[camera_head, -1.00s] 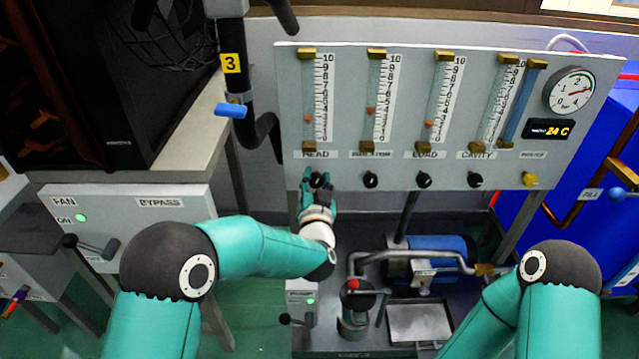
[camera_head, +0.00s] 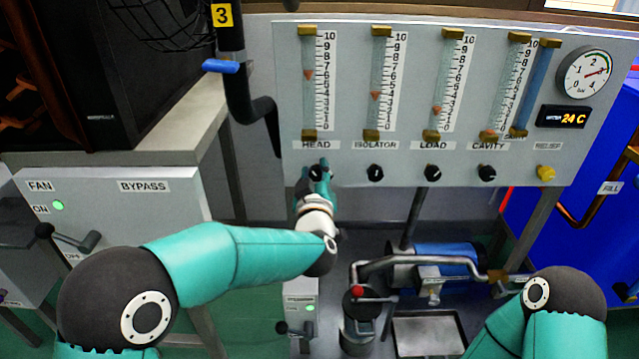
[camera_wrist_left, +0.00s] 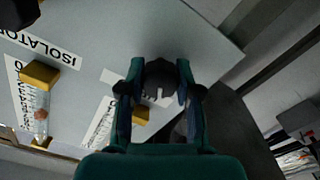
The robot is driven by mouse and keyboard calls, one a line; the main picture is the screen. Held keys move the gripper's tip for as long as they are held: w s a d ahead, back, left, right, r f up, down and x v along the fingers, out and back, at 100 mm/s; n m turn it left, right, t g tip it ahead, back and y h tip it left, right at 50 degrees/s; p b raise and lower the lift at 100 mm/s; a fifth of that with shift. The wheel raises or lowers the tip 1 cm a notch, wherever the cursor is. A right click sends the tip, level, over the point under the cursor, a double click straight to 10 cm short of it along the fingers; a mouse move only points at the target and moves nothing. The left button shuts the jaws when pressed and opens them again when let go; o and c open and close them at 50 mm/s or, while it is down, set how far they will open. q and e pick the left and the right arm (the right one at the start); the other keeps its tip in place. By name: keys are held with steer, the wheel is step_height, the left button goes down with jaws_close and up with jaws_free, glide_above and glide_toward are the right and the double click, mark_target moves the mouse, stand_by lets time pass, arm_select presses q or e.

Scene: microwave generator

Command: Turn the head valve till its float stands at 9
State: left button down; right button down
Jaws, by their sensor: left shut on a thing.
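The head valve (camera_head: 315,172) is a black knob under the HEAD label on the grey panel. My left gripper (camera_head: 319,171) is shut on this knob, partly covering it. In the left wrist view the dark knob (camera_wrist_left: 160,80), with a white mark, sits between the two fingers of the left gripper (camera_wrist_left: 160,93). The HEAD flow tube (camera_head: 308,100) stands above it, with a reddish float (camera_head: 308,74) at about 6 on the scale. Of my right arm only the elbow part shows; its gripper is out of view.
To the right are the ISOLATOR knob (camera_head: 375,173), LOAD knob (camera_head: 432,173), CAVITY knob (camera_head: 487,173) and a yellow knob (camera_head: 545,173). A pressure gauge (camera_head: 584,75) is at the panel's right. A pump (camera_head: 432,257) with pipes stands below. A blue-handled pipe (camera_head: 220,66) is at left.

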arm_select(q)
steer(key=n+b, duration=0.1)
steer(key=n, duration=0.1)
steer(key=n+b, duration=0.2)
steer(key=shift+f+n, duration=0.4)
steer(key=shift+b, duration=0.3)
steer(key=c, duration=0.8)
jaws_free()
steer(key=shift+a, duration=0.1)
steer(key=shift+r, duration=0.2)
steer(key=s, duration=1.2)
